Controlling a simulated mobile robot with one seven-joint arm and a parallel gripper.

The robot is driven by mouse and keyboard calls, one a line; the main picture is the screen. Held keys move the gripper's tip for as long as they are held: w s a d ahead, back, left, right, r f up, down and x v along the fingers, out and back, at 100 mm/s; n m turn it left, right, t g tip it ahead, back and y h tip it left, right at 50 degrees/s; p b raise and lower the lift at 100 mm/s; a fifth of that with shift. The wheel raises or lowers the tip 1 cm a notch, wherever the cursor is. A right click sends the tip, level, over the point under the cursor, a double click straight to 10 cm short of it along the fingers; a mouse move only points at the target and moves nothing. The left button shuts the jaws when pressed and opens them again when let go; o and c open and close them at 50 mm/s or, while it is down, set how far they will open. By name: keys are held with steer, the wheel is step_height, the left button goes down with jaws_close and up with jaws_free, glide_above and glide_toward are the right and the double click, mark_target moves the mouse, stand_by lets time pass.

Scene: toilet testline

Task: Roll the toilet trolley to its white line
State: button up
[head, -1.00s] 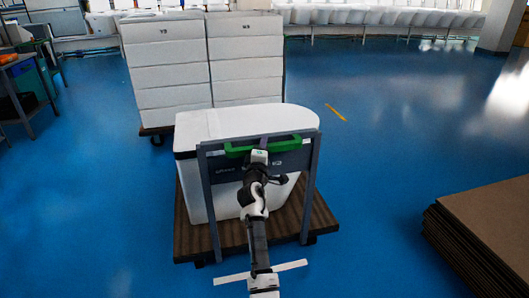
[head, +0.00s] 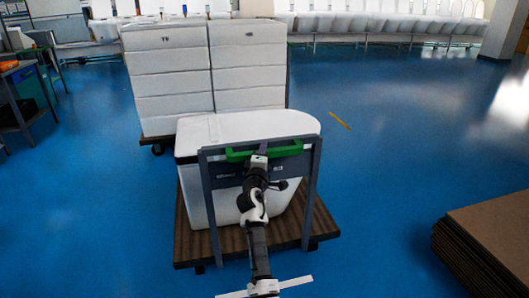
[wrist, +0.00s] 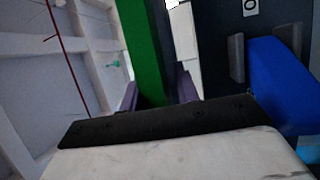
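The toilet trolley (head: 190,246) is a brown flat platform with a grey upright frame and a green handle (head: 285,150). A large white toilet-shaped load (head: 200,190) sits on it. My gripper (head: 258,162) is at the middle of the green handle. In the wrist view, the fingers of my gripper (wrist: 158,98) lie on both sides of the green bar (wrist: 144,50) and appear shut on it.
A second trolley with stacked white boxes (head: 165,80) stands just beyond the load. A cardboard stack (head: 490,240) is at the right. A dark workbench (head: 20,95) is at the left. A yellow floor mark (head: 339,120) lies right of centre, with open blue floor around it.

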steer(key=shift+o, duration=1.1)
steer(key=shift+a+f, duration=0.1)
steer(key=shift+a, duration=0.05)
steer(key=shift+o, duration=0.3)
steer(key=shift+d, duration=0.2)
steer(key=shift+s, duration=0.25)
steer(key=v, duration=1.3)
steer(key=shift+s, duration=0.2)
